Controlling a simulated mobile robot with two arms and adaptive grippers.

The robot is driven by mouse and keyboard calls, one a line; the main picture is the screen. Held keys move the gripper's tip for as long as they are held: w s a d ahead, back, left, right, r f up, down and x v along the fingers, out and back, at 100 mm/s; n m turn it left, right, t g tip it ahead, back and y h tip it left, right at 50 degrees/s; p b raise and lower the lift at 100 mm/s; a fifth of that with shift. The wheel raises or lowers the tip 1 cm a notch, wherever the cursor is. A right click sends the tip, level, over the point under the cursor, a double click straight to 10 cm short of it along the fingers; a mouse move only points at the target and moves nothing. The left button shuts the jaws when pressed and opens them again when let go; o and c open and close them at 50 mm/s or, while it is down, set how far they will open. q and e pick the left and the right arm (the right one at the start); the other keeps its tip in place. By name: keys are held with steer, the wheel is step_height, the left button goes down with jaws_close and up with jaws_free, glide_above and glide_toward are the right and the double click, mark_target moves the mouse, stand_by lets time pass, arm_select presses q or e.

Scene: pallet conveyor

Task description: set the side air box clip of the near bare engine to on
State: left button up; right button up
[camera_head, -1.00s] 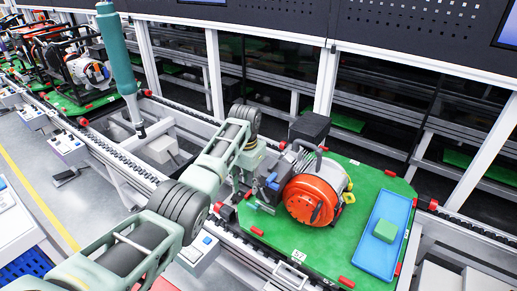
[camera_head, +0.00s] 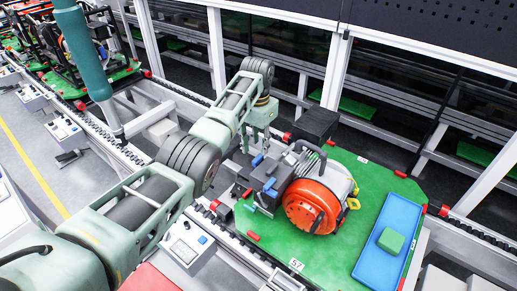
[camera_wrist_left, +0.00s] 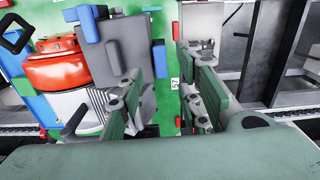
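The near bare engine (camera_head: 312,205), with an orange round cover, sits on a green pallet. In the left wrist view its orange part (camera_wrist_left: 52,65) is at the left. My left gripper (camera_head: 258,138) is over the box's far left side. In the wrist view its fingers (camera_wrist_left: 160,95) are apart with nothing held. My right gripper is out of view.
The green pallet (camera_head: 285,240) bears a blue tray (camera_head: 372,262) with a green block (camera_head: 391,240). A teal column (camera_head: 82,50) stands at the left. Another engine (camera_head: 85,45) is farther up the conveyor. White frame posts stand behind the pallet.

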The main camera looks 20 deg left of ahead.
mark_target(258, 157)
arm_select(q)
step_height(258, 157, down, 4)
steer(key=shift+r, duration=0.2)
steer(key=shift+w+f, duration=0.15)
steer(key=shift+f, duration=0.25)
jaws_close()
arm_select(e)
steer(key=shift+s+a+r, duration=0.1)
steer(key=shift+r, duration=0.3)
